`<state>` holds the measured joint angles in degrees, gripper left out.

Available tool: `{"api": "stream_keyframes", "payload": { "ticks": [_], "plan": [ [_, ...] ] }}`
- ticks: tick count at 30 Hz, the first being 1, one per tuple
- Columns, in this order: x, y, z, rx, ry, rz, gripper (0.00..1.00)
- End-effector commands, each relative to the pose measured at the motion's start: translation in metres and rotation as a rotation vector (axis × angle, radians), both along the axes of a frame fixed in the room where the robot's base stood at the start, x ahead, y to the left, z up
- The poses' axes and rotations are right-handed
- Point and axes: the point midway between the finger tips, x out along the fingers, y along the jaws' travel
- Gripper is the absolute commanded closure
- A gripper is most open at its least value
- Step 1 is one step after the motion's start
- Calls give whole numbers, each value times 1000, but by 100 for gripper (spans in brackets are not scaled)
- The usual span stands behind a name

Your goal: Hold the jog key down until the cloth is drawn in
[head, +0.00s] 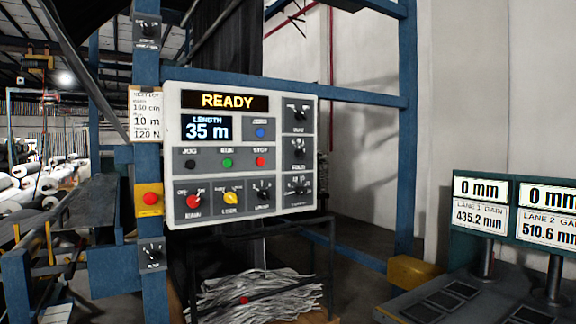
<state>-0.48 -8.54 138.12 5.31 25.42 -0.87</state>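The jog key is a black round button (190,164) under the label JOG on the white control panel (301,250). It sits left of the green RUN button (227,163) and the red STOP button (260,162). The panel display reads READY and LENGTH 35 m. A heap of pale, crumpled strips (260,293), possibly cloth, lies low behind a dark frame. A dark hanging sheet (215,30) shows above and behind the panel; I cannot tell whether it is the cloth. My gripper is not in view, and nothing visible touches the jog key.
A blue post (155,285) with a red button on a yellow box (150,199) stands left of the panel. Blue frame beams surround it. Two 0 mm readouts (481,187) stand at right above a dark bench. Pale rolls (20,170) lie far left.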

Motion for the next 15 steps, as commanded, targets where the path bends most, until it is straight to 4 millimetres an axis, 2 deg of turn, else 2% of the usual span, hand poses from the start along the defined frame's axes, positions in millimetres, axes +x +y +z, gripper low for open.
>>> {"api": "stream_keyframes", "payload": {
  "ticks": [1, 5, 6, 15],
  "plan": [
    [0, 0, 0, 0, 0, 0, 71],
    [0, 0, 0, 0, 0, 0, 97],
    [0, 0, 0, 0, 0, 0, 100],
    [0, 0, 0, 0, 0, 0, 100]
  ]
}}
